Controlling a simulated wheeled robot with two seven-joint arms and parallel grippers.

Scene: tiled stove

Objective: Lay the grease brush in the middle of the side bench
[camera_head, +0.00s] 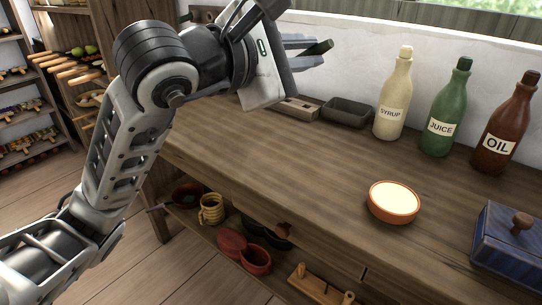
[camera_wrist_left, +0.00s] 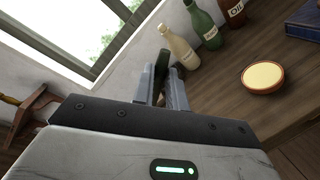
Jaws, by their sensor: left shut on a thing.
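My left gripper (camera_head: 302,48) is high over the far left part of the wooden bench (camera_head: 300,170). Its fingers are shut on a slim dark green thing, seemingly the grease brush (camera_head: 319,48). Only a short end sticks out past the fingers; the rest is hidden, so its bristles cannot be made out. In the left wrist view the dark piece (camera_wrist_left: 162,66) stands between the two grey fingers, clear of the bench. The middle of the bench top is bare wood. My right gripper is not in view.
Syrup (camera_head: 392,98), juice (camera_head: 445,112) and oil (camera_head: 505,128) bottles stand along the wall. A cream-filled bowl (camera_head: 394,201) and a blue box (camera_head: 508,245) are at front right.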

